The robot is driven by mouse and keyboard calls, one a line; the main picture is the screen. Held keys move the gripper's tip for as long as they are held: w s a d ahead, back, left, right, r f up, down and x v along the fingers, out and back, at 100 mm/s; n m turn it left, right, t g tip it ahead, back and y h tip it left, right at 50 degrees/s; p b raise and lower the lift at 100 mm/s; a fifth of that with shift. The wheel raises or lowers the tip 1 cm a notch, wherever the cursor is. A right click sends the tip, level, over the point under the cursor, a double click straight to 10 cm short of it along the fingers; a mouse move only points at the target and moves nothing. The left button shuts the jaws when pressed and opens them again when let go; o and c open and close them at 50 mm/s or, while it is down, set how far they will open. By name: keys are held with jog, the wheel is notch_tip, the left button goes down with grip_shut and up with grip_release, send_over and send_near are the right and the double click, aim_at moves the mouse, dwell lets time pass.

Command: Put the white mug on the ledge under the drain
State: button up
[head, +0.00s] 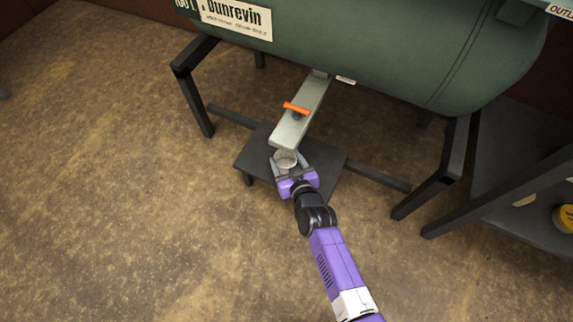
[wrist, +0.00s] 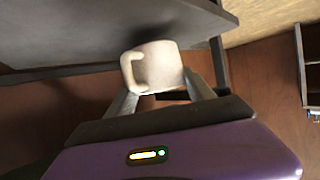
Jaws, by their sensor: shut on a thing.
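The white mug (head: 286,158) is between the fingers of my gripper (head: 285,165), which is shut on it. In the wrist view the mug (wrist: 158,66) shows pale and whole, its handle toward the left. The dark ledge (head: 322,170) is a flat plate low under the tank; the mug and gripper overlap it in the head view. I cannot tell if the mug touches it. The drain (head: 300,118) is a grey-green spout with an orange handle (head: 296,108), sloping down from the tank. Its lower end appears just beyond the mug.
The green tank (head: 380,50) hangs over the ledge on a dark frame. Its legs (head: 195,95) and low crossbars (head: 378,178) flank the space. A dark shelf unit (head: 510,180) with a yellow item (head: 565,218) stands at the right. The floor at the left is clear.

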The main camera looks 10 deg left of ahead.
jog(key=shift+f+b, duration=0.45)
jog(key=shift+f, duration=0.5)
jog(key=shift+f, duration=0.15)
jog(key=o, duration=1.4)
jog(key=shift+c, duration=0.2)
jog(key=shift+r, duration=0.25)
jog(key=p+v, duration=0.6)
jog(key=v, duration=0.6)
jog(key=shift+f+p, duration=0.2)
jog(key=shift+p, duration=0.15)
